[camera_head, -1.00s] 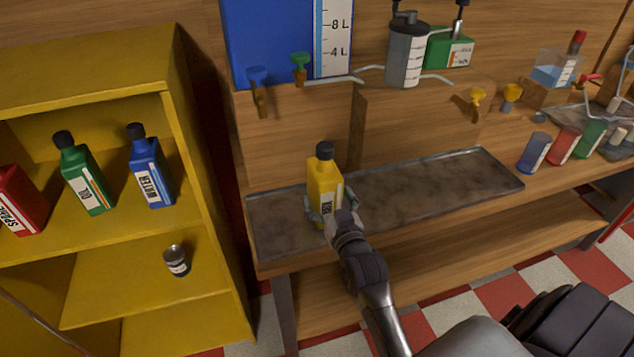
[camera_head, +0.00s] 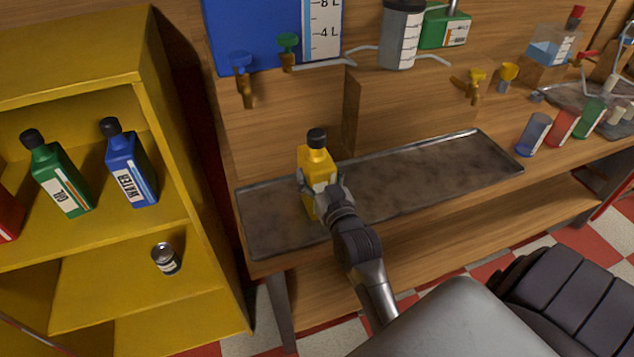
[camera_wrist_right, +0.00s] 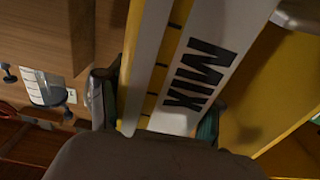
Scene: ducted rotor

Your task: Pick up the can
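The yellow can (camera_head: 315,170) with a black cap stands near the left end of the metal tray (camera_head: 440,170). Its body looks slightly turned and leaning in the head view. My right gripper (camera_head: 328,197) is at its lower front, with its fingers either side of the body, shut on it. In the right wrist view, the can's white side marked MIX (camera_wrist_right: 195,75) fills the space between the fingers. Its base is partly hidden by the gripper, so I cannot tell whether it touches the tray. My left gripper is not in view.
A yellow shelf (camera_head: 100,60) at left holds a green oil bottle (camera_head: 55,175), a blue water bottle (camera_head: 130,165) and a small grey tin (camera_head: 166,259). Taps, including a green one (camera_head: 288,50), hang above the tray. The tray right of the can is clear.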

